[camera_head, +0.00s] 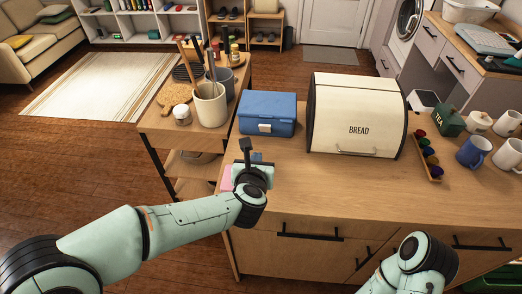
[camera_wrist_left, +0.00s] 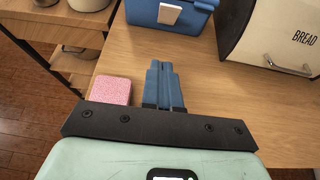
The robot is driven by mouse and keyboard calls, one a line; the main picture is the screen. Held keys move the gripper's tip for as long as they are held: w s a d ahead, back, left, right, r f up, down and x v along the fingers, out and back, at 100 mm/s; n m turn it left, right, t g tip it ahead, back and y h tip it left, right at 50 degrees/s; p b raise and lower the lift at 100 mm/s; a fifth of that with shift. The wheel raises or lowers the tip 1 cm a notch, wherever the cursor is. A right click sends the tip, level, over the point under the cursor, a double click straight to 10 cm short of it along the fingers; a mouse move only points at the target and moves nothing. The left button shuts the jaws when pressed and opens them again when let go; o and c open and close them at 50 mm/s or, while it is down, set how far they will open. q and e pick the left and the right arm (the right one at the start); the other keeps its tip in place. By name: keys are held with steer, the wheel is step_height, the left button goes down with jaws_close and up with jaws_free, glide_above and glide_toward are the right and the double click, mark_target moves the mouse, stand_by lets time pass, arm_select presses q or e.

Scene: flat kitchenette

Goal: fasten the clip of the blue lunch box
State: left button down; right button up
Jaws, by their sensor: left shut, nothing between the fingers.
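The blue lunch box (camera_head: 282,112) stands on the wooden counter, left of the bread box, with its lid down. Its pale clip (camera_head: 265,128) is on the front face; it also shows at the top of the left wrist view (camera_wrist_left: 169,14). I cannot tell whether the clip is latched. My left gripper (camera_head: 257,157) is over the counter in front of the lunch box, apart from it. In the left wrist view its blue fingers (camera_wrist_left: 160,68) are together and empty, pointing toward the box. My right gripper is out of view; only part of that arm shows.
A pink sponge (camera_wrist_left: 111,90) lies on the counter left of my left fingers. The cream bread box (camera_head: 357,115) stands close right of the lunch box. A utensil crock (camera_head: 210,106) stands to the left. Bare counter lies in front of the bread box.

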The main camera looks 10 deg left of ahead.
arm_select(q)
steer(key=s+f+t+b, duration=0.1)
steer(key=b, duration=0.1)
steer(key=f+t+b, duration=0.1)
steer(key=b, duration=0.2)
steer(key=shift+s+f+b, duration=0.15)
steer(key=shift+s+b, duration=0.2)
steer(key=shift+s+r+t+b, duration=0.2)
steer(key=shift+s+t+b, duration=0.05)
steer(key=shift+t+b, duration=0.2)
steer(key=shift+w+r, duration=0.1)
steer(key=shift+w, duration=0.1)
glide_toward(263, 127)
steer(key=w+f, duration=0.1)
steer(key=f, duration=0.1)
steer(key=w+f, duration=0.1)
steer(key=f, duration=0.1)
steer(key=shift+w+a+p, duration=0.1)
steer(key=shift+w+p, duration=0.3)
steer(key=shift+w+r+p, duration=0.55)
steer(key=shift+w+r, duration=0.35)
steer(key=shift+w, duration=0.1)
steer(key=shift+w+r, duration=0.3)
steer(key=shift+w, duration=0.3)
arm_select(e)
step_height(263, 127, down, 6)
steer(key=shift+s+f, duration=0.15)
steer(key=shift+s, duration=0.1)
